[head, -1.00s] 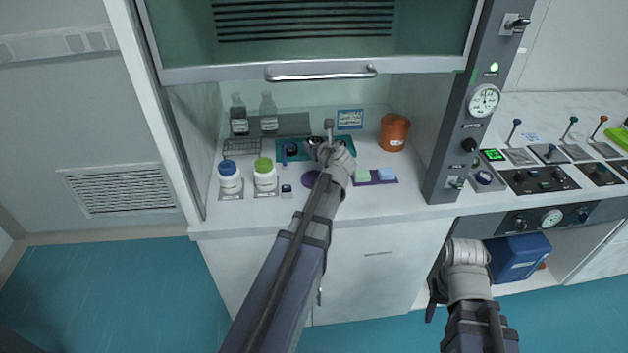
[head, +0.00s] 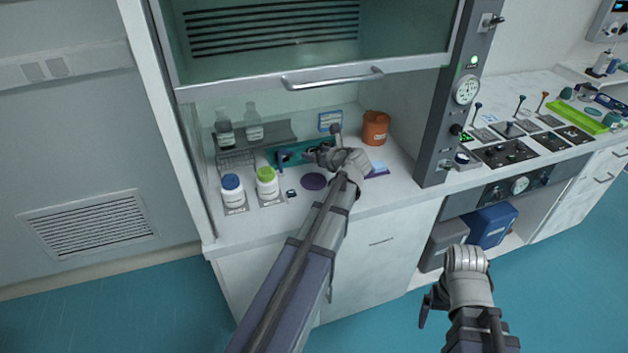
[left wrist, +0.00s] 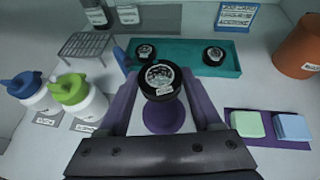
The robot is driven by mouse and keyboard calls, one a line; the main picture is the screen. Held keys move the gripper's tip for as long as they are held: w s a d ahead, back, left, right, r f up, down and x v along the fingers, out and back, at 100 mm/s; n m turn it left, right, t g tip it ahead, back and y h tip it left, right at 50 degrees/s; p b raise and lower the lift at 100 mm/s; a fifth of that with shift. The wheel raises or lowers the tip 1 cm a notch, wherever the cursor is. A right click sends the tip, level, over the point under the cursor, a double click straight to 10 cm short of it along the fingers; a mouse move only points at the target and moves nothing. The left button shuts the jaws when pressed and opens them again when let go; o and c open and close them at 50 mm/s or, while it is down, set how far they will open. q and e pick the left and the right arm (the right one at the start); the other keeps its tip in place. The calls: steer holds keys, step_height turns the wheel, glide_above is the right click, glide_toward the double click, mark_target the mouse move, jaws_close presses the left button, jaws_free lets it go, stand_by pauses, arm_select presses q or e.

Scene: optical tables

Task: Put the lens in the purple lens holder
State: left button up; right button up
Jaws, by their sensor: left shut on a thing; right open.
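My left gripper (left wrist: 160,92) is shut on a round black lens (left wrist: 161,82) with a pale printed label on its face. In the head view this gripper (head: 324,155) is over the hood's worktop, at the teal tray's front edge. The round purple lens holder (head: 314,181) stands on the worktop in front of the tray. In the left wrist view the purple holder (left wrist: 164,118) shows just below the lens and partly behind it; I cannot tell the gap between them. My right gripper (head: 432,302) is open, low in front of the cabinet, away from the worktop.
The teal tray (left wrist: 227,70) holds two more black round pieces. White bottles with blue (head: 231,184) and green (head: 266,176) caps stand left. An orange container (head: 375,128) stands at the back right. A purple mat (left wrist: 262,140) bears green and blue blocks. The raised sash handle (head: 333,78) hangs above.

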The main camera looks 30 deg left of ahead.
arm_select(q)
steer(key=shift+s, duration=0.15)
steer(key=b, duration=0.6)
glide_above(310, 179)
steer(key=s+d, duration=0.1)
steer(key=d, duration=0.2)
step_height(310, 179, down, 6)
steer(key=shift+s+f, duration=0.1)
steer(key=shift+f, duration=0.05)
step_height(310, 179, down, 4)
steer(key=b, duration=0.4)
steer(key=shift+s+f+b, duration=0.15)
steer(key=shift+f+b, duration=0.15)
steer(key=shift+b, duration=0.3)
steer(key=o, duration=1.5)
steer(key=shift+s, duration=0.1)
